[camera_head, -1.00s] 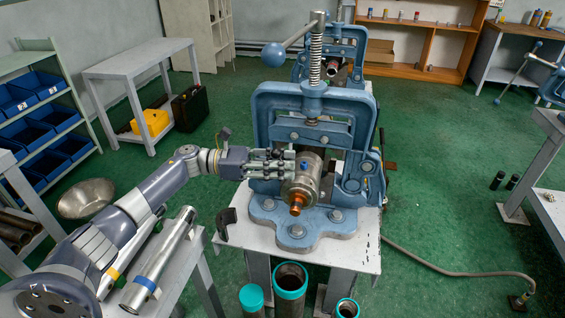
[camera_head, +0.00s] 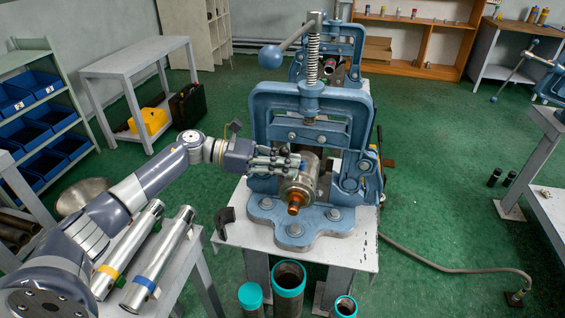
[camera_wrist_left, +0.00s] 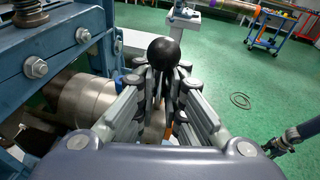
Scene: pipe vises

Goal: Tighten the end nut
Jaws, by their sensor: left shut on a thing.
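A silver cylindrical fitting (camera_head: 304,178) sticks out of the front of the blue pipe vise (camera_head: 312,100), with a copper-coloured nut-like tip (camera_head: 294,203) at its near end. My left gripper (camera_head: 298,164) reaches in from the left over the top of the fitting. In the left wrist view, its fingers (camera_wrist_left: 165,88) are closed in on a part topped by a black ball (camera_wrist_left: 163,52); the part's lower end is mostly hidden between them. The silver fitting also shows left of the fingers there (camera_wrist_left: 85,100).
The vise stands on a white bench (camera_head: 340,252). A curved dark piece (camera_head: 223,222) lies at its left edge, and teal-topped pipes (camera_head: 288,277) stand in front. Silver pipes (camera_head: 160,260) lie under my left arm. A hose (camera_head: 440,264) crosses the open floor at right.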

